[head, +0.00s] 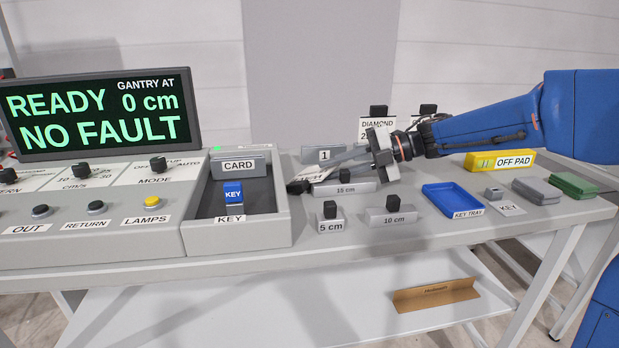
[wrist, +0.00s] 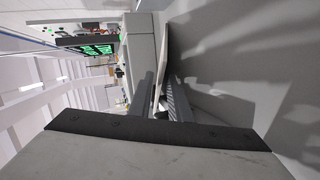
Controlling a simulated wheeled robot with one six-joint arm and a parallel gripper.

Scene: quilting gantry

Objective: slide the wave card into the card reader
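The card reader (head: 238,165), a grey block labelled CARD, stands at the back of the grey tray on the console. My gripper (head: 322,172) reaches left, low over the back of the table, right of that tray. Its two fingers look apart in the head view, with a gap between them also in the wrist view (wrist: 160,85).
DIAMOND block (head: 376,125) is behind the wrist. A blue key tray (head: 452,197) and yellow OFF PAD (head: 482,162) are to the right.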

